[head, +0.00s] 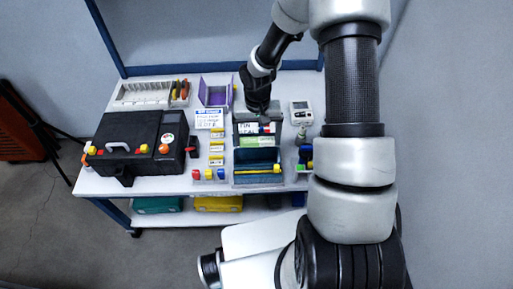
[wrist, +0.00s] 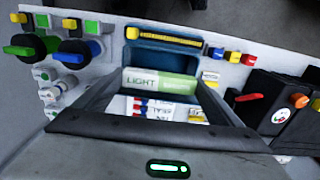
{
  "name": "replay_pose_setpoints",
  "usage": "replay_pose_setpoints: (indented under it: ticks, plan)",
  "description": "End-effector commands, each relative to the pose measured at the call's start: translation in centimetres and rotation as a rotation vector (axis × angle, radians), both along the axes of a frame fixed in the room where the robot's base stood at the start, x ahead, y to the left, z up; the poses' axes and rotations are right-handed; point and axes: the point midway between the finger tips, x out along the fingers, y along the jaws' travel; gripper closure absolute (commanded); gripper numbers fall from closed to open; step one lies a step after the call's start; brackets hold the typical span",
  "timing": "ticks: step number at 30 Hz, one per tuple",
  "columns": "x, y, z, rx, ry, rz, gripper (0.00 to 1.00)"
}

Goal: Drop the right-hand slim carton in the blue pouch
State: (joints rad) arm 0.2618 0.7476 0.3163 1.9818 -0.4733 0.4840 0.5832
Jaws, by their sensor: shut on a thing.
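My gripper (head: 258,138) points down just behind the blue pouch. It is shut on a slim white-and-green carton (wrist: 160,82) marked "LIGHT", which spans the space between its fingers. This carton also shows in the head view (head: 256,141). A second white piece with red and blue marks (wrist: 150,108) shows between the fingers, closer to my palm in the picture. I cannot tell its exact height. The blue pouch (head: 258,179) lies open on the bench in front of the gripper, with a yellow zip along its near edge. The pouch also shows in the wrist view (wrist: 165,62).
A black case (head: 130,143) stands at the left. A purple bin (head: 216,92) and a white label card (head: 209,120) are left of the gripper. Small yellow, red and blue blocks lie left of the pouch.

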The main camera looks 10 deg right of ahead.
Motion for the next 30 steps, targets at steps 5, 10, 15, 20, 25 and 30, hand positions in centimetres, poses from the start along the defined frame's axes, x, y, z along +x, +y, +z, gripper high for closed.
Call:
replay_pose_setpoints:
  ticks: [5, 10, 15, 20, 25, 30]
  plan:
    - [0.4, 0.0, -0.9, 0.001, 0.000, -0.014, 0.31]
    - [0.4, 0.0, -1.8, 0.002, 0.001, -0.015, 0.31]
    - [0.4, 0.0, -3.6, 0.001, 0.001, -0.013, 0.31]
    - [0.4, 0.0, -5.3, 0.002, 0.001, -0.014, 0.31]
    - [0.4, 0.0, -6.4, 0.001, 0.000, -0.014, 0.31]
    - [0.4, 0.0, -6.5, 0.001, 0.000, -0.014, 0.31]
